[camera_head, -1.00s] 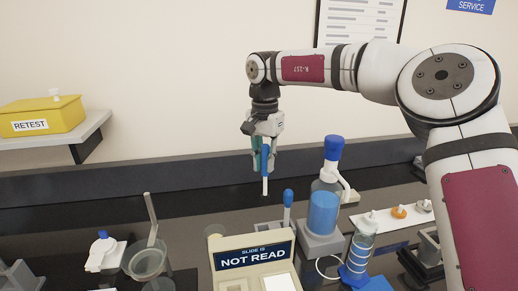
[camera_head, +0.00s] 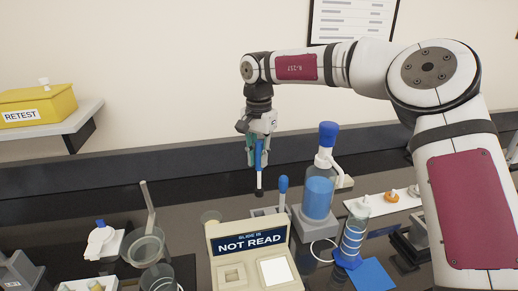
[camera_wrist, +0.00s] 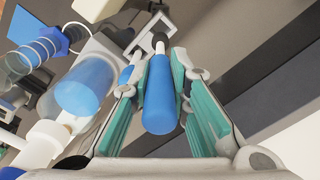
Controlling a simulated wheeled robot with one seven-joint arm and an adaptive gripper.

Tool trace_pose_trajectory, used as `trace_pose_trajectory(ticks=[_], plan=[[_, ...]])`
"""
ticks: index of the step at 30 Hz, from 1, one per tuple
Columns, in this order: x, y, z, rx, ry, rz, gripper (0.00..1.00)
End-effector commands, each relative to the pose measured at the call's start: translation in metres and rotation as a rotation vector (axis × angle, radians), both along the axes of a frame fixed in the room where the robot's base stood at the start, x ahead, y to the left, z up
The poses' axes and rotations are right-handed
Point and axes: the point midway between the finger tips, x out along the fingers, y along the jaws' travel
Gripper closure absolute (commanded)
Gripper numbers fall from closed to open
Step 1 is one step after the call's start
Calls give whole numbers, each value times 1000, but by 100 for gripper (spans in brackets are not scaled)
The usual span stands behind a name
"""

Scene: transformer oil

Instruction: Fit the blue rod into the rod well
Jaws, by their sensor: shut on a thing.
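My gripper (camera_head: 258,153) is shut on a blue rod (camera_head: 259,160), which has a blue handle, a white shaft and a dark tip. The rod hangs nearly upright, its tip low by the grey block behind the "NOT READ" box. In the wrist view the blue handle (camera_wrist: 160,98) lies between the teal finger pads (camera_wrist: 205,110). A second blue-topped rod (camera_head: 283,185) stands at the block's right end. The grey block (camera_head: 257,212) is partly hidden by the box, and I cannot make out the well opening or whether the tip touches it.
The cream "NOT READ" box (camera_head: 250,262) stands in front. A yellow "RETEST" box (camera_head: 40,106) sits on a shelf.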

Motion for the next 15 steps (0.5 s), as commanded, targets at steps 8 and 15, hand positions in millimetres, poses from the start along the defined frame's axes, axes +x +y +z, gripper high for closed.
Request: trace_pose_trajectory(ticks=[8, 15], plan=[[0, -1, -26, -1, 3, -1, 100], [0, -1, -47, 0, 2, -1, 100]])
